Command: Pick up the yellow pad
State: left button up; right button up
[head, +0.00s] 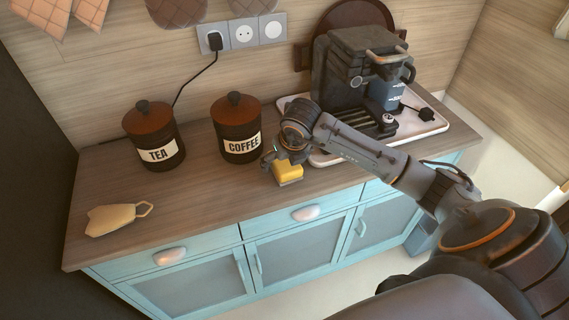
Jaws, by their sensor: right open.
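The yellow pad (289,174) sits on the wooden counter, in front of and to the right of the coffee canister. My right gripper (277,165) is directly at the pad, with its fingers pointing down around its upper left side. The gripper is open. The gripper and wrist hide part of the pad's top, and I cannot tell whether the fingers touch it. My left gripper is not in view.
The coffee canister (238,128) stands close behind the gripper, and the tea canister (154,136) is further left. A coffee machine (345,75) stands on a white tray (434,126) at right. A tan mitt-like item (110,219) lies at left. The front counter is mostly clear.

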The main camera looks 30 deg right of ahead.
jog(key=shift+f+b, duration=0.25)
jog(key=shift+b, duration=0.15)
dwell(0.5)
jog(key=c, duration=1.1)
